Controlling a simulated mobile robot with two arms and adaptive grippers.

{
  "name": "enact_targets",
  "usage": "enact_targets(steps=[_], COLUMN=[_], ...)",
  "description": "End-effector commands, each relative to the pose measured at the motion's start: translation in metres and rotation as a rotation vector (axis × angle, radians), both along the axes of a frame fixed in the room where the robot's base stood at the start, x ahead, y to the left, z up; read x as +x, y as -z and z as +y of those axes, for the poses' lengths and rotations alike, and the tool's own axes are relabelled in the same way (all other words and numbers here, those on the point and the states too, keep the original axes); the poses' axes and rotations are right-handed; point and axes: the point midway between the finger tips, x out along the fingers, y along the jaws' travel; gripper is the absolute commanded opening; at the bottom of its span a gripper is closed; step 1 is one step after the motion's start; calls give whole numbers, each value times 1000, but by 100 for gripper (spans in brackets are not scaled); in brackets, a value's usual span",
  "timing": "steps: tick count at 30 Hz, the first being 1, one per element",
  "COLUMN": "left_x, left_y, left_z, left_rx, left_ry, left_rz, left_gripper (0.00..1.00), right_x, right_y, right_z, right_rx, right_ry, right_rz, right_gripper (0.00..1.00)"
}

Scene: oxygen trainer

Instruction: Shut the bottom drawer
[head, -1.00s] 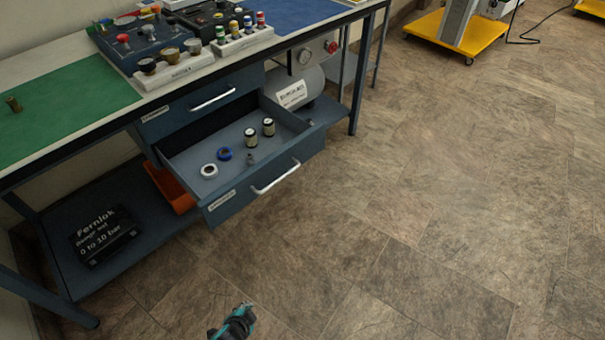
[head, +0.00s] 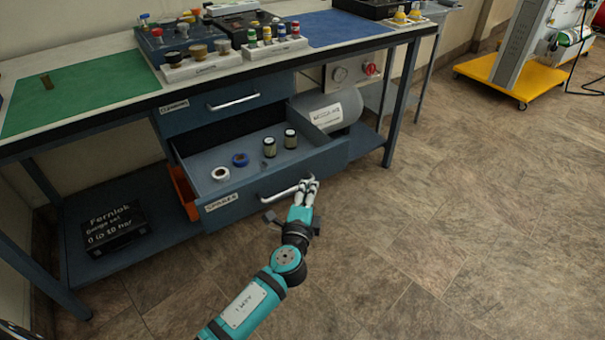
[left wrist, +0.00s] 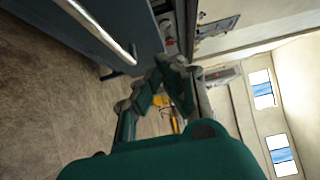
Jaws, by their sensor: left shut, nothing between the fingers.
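The bottom drawer (head: 272,187) of the workbench is pulled open, and its inside shows. My left gripper (head: 304,184) is shut and empty, at the right part of the drawer's silver handle (head: 284,192). Whether it touches the handle or the front cannot be told. In the left wrist view the handle (left wrist: 97,28) runs along the upper left, beside the closed fingers (left wrist: 160,85). My right gripper is not in view.
The top drawer (head: 225,103) is closed above. An orange bin (head: 184,192) and a black case (head: 113,224) stand on the lower shelf (head: 150,245). A grey cylinder (head: 330,109) lies right of the drawers. The floor (head: 450,230) in front is clear.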

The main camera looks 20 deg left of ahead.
Motion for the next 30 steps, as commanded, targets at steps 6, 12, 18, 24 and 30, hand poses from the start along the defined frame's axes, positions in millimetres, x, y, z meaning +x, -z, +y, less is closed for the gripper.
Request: enact_targets(steps=[6,12,18,24,30], left_x=[39,51,54,54,57], left_y=[0,0,1,1,1], left_z=[15,32,36,36,40], left_rx=[3,1,-1,-1,0], left_ry=[-2,0,0,0,-1], left_rz=[0,1,1,1,0], left_gripper=[0,0,0,0,0], right_x=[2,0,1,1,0], right_y=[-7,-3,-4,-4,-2], right_z=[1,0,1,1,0], right_rx=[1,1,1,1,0], right_ry=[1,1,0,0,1], right_rz=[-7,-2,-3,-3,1], right_gripper=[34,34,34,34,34])
